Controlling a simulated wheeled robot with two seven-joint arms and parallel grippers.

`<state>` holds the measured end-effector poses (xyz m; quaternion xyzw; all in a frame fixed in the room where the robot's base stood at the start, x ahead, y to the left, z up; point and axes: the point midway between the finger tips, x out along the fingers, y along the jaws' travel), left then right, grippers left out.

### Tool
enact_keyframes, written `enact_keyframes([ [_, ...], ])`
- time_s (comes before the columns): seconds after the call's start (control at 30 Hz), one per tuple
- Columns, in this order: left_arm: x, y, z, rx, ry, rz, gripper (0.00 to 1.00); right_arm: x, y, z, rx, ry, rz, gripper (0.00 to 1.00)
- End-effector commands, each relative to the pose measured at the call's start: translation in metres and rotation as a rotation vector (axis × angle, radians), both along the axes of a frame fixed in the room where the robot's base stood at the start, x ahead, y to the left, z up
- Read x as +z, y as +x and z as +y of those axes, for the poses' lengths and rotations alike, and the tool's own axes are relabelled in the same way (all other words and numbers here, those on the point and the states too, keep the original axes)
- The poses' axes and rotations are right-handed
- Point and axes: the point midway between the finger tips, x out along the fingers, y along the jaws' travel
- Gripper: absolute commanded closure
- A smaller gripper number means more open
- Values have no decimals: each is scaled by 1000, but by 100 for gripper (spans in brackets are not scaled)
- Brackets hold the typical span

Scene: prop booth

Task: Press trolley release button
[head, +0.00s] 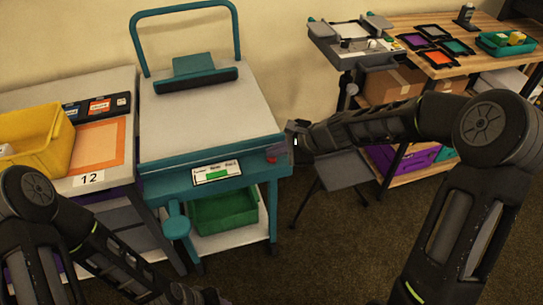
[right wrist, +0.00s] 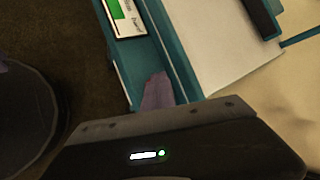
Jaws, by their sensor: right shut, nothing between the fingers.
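The teal trolley (head: 215,112) with a pale top stands at centre left in the head view. Its front panel has a white label with a green patch (head: 217,173) and, at the right end, a small reddish button (head: 272,159). My right gripper (head: 286,146) is shut and empty at the trolley's front right corner, close beside the button. In the right wrist view its fingertips (right wrist: 157,92) overlap the teal front panel and mostly cover the button area; I cannot tell whether they touch it. My left arm is at the lower left, its fingers out of frame.
A side table with a yellow bin (head: 43,138) and a "12" card (head: 89,179) adjoins the trolley's left. A green crate (head: 224,210) sits on its lower shelf. A grey stool (head: 343,170) stands right of it. A wooden workbench (head: 470,62) is at back right.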

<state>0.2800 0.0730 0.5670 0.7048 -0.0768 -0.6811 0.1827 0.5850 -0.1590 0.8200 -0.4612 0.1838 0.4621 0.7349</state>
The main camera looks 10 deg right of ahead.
Motion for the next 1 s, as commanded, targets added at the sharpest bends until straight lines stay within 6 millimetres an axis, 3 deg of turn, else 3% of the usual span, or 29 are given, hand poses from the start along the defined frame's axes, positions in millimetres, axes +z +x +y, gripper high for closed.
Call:
enact_keyframes([
  [0.4, 14, 0, 0, 0, 0, 0, 64, 16, 0, 0, -1, 0, 2, 100],
  [0.83, 16, 0, 0, 0, 0, 0, 64, 18, 0, 0, 0, 0, 0, 100],
  [1.0, 27, 0, 0, 0, 0, 0, 64, 31, 0, 0, 0, 0, 0, 100],
])
